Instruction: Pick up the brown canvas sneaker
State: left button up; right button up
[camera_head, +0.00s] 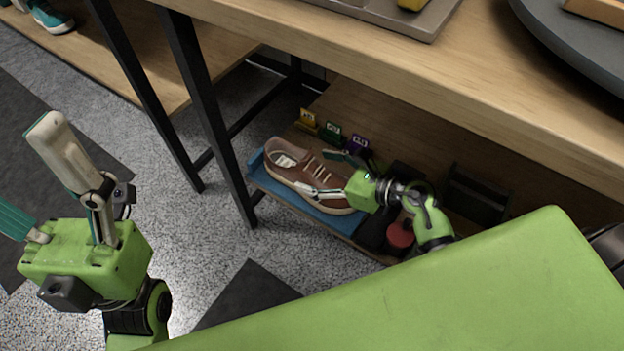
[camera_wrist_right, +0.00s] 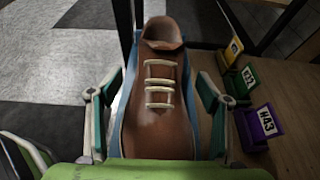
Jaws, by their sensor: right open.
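The brown canvas sneaker (camera_head: 290,171) sits upright on a blue mat (camera_head: 325,219) on the lower shelf. In the right wrist view the sneaker (camera_wrist_right: 158,85) has pale laces, and its heel points away from me. My right gripper (camera_head: 331,172) is open, with one finger on each side of the sneaker's front part. In the right wrist view its fingers (camera_wrist_right: 153,108) flank the shoe; I cannot tell whether they touch it. My left gripper (camera_head: 38,180) is at the left, off the floor, with its fingers spread wide and empty.
Yellow, green and purple tag holders (camera_head: 332,131) stand behind the sneaker. A black item and a red round item (camera_head: 400,236) are on the shelf to its right. The wooden tabletop (camera_head: 330,58) overhangs the shelf, and a dark table leg (camera_head: 212,120) stands to the left.

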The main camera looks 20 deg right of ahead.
jog(key=shift+x, duration=1.05)
jog(key=c, duration=1.5)
jog(key=shift+r, duration=0.1)
